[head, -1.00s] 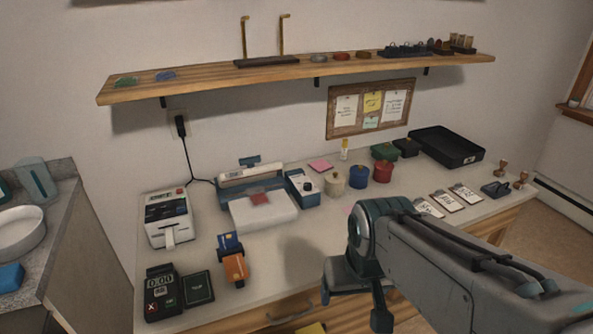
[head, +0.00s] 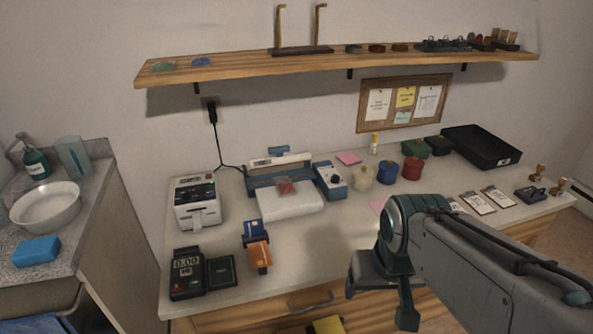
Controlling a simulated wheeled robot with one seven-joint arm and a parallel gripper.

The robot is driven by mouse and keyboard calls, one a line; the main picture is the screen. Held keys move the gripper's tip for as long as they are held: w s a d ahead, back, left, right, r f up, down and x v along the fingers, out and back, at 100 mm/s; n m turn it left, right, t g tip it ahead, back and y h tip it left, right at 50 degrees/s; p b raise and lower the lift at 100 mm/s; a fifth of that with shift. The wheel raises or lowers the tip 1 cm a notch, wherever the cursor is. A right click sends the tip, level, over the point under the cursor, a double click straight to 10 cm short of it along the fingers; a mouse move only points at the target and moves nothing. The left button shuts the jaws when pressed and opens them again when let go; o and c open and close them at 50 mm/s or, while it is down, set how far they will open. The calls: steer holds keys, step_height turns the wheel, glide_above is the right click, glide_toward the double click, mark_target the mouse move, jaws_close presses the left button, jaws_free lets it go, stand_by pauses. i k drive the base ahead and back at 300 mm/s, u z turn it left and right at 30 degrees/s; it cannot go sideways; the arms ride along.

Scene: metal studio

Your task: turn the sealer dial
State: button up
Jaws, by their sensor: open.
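The sealer (head: 282,177) stands at the back of the counter against the wall, a blue and white bar unit with a white bed in front. A small red item lies on that bed. A blue and white box (head: 330,182) at its right side carries a dark round dial (head: 335,180) on its sloped top. I cannot read the dial's setting. My gripper (head: 379,299) is open and empty near the counter's front edge, in front of and to the right of the sealer, well apart from the dial.
A label printer (head: 197,203) stands left of the sealer. A card terminal (head: 187,273) and orange tape dispenser (head: 259,255) are in front. Cream, blue and red jars (head: 413,170) stand right of the dial box. A shelf (head: 340,63) overhangs the back. The counter's middle is clear.

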mark_target(335, 178)
steer(key=z, duration=0.35)
steer(key=k, duration=0.45)
steer(key=z, duration=1)
steer(key=k, duration=0.9)
steer(key=z, duration=0.5)
steer(key=i, duration=1.2)
steer(key=u, duration=1.15)
steer(key=i, duration=0.9)
steer(key=u, duration=1.4)
steer(key=i, duration=0.3)
steer(key=u, duration=0.2)
